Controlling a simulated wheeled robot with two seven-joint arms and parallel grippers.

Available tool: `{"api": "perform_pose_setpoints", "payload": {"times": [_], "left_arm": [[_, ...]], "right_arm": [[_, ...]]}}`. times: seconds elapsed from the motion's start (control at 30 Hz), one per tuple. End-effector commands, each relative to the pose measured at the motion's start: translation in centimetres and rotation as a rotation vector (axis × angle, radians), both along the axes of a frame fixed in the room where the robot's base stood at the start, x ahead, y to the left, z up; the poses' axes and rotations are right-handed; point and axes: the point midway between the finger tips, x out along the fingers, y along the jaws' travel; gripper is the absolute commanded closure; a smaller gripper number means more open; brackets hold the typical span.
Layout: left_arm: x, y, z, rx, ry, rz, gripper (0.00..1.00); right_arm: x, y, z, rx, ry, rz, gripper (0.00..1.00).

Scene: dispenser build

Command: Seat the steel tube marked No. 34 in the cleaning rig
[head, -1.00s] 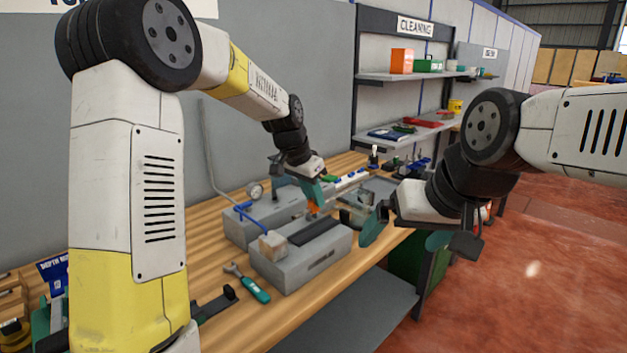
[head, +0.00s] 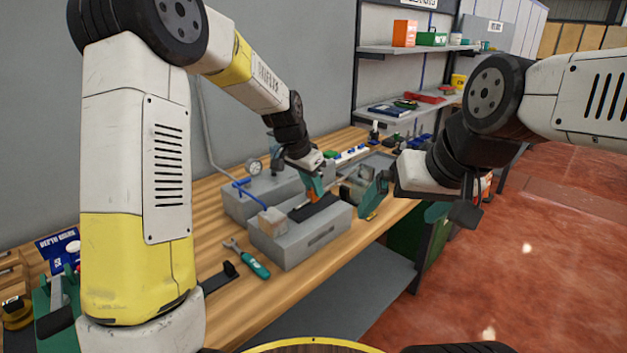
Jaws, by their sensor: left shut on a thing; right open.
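The cleaning rig appears to be the grey blocks (head: 295,248) on the bench, with a dark top strip, a dial gauge and a blue handle (head: 247,191). My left gripper (head: 315,192) is low over the front block's dark top, its teal fingers pointing down. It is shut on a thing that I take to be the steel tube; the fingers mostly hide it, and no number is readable. Some orange shows at the fingertips. Whether the tube touches the rig I cannot tell. My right gripper (head: 408,206) is open and empty, right of the rig near the bench's front edge.
A grey tray (head: 392,157) and small parts lie behind, to the right. Shelves (head: 405,50) with boxes stand at the back. My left arm fills the left side of the view.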

Motion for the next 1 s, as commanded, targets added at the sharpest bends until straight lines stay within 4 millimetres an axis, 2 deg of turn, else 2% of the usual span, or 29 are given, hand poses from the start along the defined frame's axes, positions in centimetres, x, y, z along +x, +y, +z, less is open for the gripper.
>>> {"api": "perform_pose_setpoints", "payload": {"times": [1.0], "left_arm": [[-0.12, -0.03, -0.21, 0.076, 0.079, -0.005, 1.00]], "right_arm": [[0.00, 0.00, 0.00, 0.000, 0.000, 0.000, 0.00]]}}
